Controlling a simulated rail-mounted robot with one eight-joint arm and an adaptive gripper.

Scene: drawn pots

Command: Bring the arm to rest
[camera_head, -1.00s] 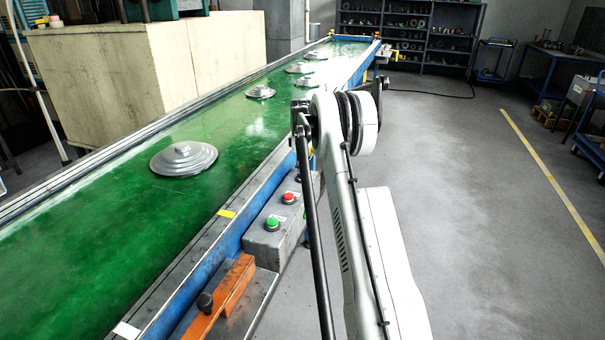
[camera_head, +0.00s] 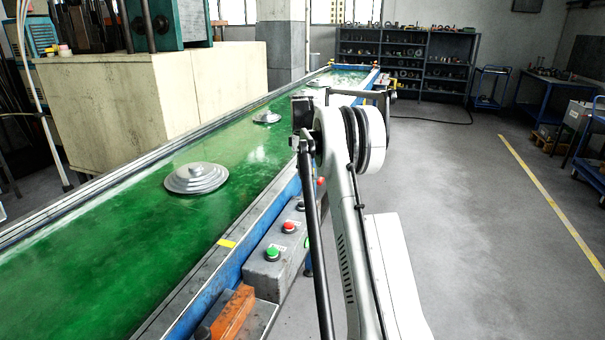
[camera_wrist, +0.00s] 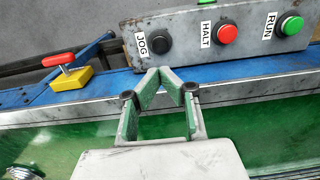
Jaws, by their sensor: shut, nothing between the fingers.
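My gripper (camera_wrist: 165,78) shows in the wrist view with its green-padded fingers shut and empty. It is over the near edge of the green conveyor belt (camera_head: 100,270), in front of the grey control box (camera_wrist: 205,28). The box has a black JOG button (camera_wrist: 163,43), a red HALT button (camera_wrist: 226,34) and a green RUN button (camera_wrist: 291,24); the fingers look apart from them. In the head view my raised arm hides the gripper. A stepped grey metal disc (camera_head: 196,178) lies on the belt, with a smaller one (camera_head: 266,117) farther back.
A red and yellow part (camera_wrist: 70,72) sits on the blue rail, left of my gripper. An orange piece (camera_head: 232,314) is by the conveyor's near side. A large cream block (camera_head: 130,100) stands behind the belt. Grey floor (camera_head: 470,240) is open at the right.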

